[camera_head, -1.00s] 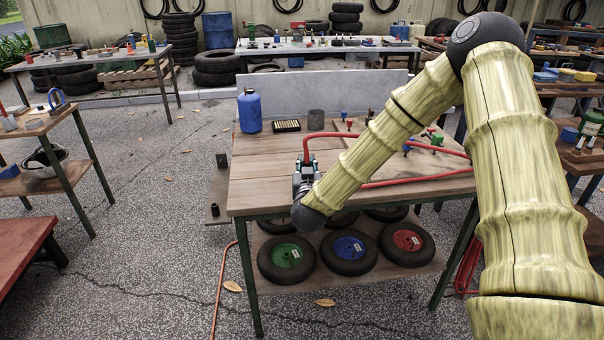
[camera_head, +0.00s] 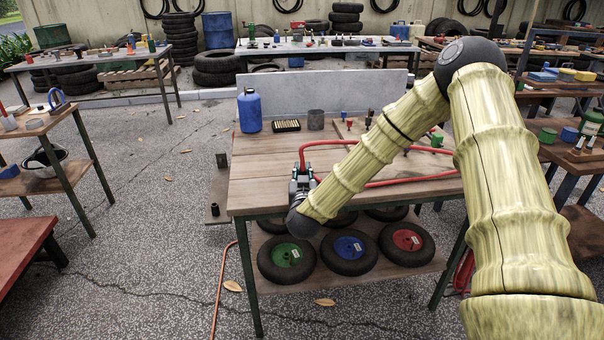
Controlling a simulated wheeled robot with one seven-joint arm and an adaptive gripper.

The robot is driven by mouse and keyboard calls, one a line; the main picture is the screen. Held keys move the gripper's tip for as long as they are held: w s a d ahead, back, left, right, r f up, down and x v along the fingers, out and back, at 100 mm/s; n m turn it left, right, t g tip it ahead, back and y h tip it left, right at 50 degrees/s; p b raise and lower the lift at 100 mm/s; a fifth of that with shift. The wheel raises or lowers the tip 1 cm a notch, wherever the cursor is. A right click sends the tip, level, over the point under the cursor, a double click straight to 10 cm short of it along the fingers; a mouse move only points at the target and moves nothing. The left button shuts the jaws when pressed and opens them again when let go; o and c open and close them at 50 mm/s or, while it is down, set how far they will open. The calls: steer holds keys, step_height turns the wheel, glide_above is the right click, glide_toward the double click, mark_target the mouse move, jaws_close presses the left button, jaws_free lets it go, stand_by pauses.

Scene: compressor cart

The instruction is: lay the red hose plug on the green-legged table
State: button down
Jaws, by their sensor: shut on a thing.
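The table with dark green legs (camera_head: 265,170) stands in front of me, with a wooden top and a lower shelf. My gripper (camera_head: 302,169) is at the front left part of the top, shut on the end of the red hose (camera_head: 400,180). The plug itself is mostly hidden by the jaws, and I cannot tell whether it touches the top. The hose rises from the jaws, bends right and loops back across the table, partly behind my arm.
A blue bottle (camera_head: 250,111), a black tray (camera_head: 286,126) and a grey cup (camera_head: 316,120) stand along the table's back. Small coloured fittings (camera_head: 437,141) are at the right. Wheels (camera_head: 348,252) lie on the lower shelf. The left part of the top is bare.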

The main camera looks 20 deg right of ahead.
steer(key=c, duration=1.3)
jaws_free()
steer(key=v, duration=1.2)
steer(key=s+a+f+n+g+y, duration=0.1)
steer(key=s+a+f+g+y, duration=0.2)
steer(key=f, duration=0.5)
steer(key=s+a+f+n+g+y, duration=0.1)
steer(key=s+a+f, duration=0.1)
steer(key=s+f, duration=0.4)
steer(key=s+a+f+n+g+y, duration=0.2)
steer(key=s+a+f, duration=0.1)
steer(key=f, duration=0.6)
steer(key=s+f+g, duration=0.3)
steer(key=s+f, duration=0.1)
steer(key=s, duration=0.5)
steer(key=s+f+g+y, duration=0.1)
steer(key=s+f+g, duration=0.3)
steer(key=s, duration=0.6)
steer(key=s+f+g, duration=0.3)
steer(key=s+f, duration=0.3)
steer(key=s, duration=0.4)
steer(key=shift+s+d, duration=0.1)
steer(key=shift+s, duration=0.15)
steer(key=shift+r+y, duration=0.15)
steer(key=shift+y, duration=0.15)
